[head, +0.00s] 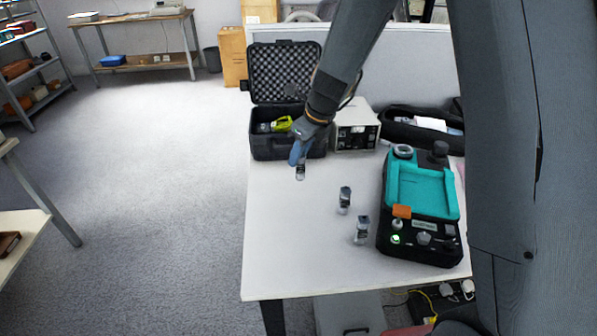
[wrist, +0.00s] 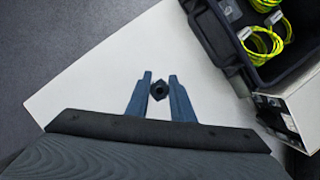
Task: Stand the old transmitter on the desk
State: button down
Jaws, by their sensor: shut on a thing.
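My gripper (head: 298,160) is shut on a small metallic transmitter (head: 300,172) in the head view, near the front of the black case. The held transmitter hangs upright at or just above the white desk (head: 280,235); I cannot tell whether it touches. In the wrist view the dark top of the transmitter (wrist: 159,90) shows between the two blue fingers (wrist: 158,95). Two similar small cylinders stand on the desk, one in the middle (head: 345,200) and one nearer the front (head: 361,230). Which one is the old transmitter, the pictures do not mark.
An open black case (head: 275,147) with yellow-green cables stands at the back left of the desk. A beige instrument box (head: 356,128) is beside it. A black and teal calibrator (head: 420,195) fills the right side. The desk's front left is clear.

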aim_at(298, 169)
jog(key=shift+a+f+b, duration=0.1)
jog(key=shift+f+b, duration=0.2)
jog(key=shift+f, duration=2.15)
jog(key=shift+f, duration=0.15)
jog(key=c, duration=1.5)
grip_release()
jog(key=shift+c, duration=0.2)
jog(key=v, duration=1.2)
jog(key=s+d+f+n+g+h, duration=0.1)
jog(key=s+d+n, duration=0.4)
jog(key=s+n, duration=0.7)
jog(key=s+d+f+n+g+h, duration=0.1)
jog(key=s+d+n, duration=0.4)
jog(key=s+n, duration=0.7)
jog(key=shift+s+n+h, duration=0.15)
jog(key=shift+n+h, duration=0.35)
jog(key=shift+n, duration=0.7)
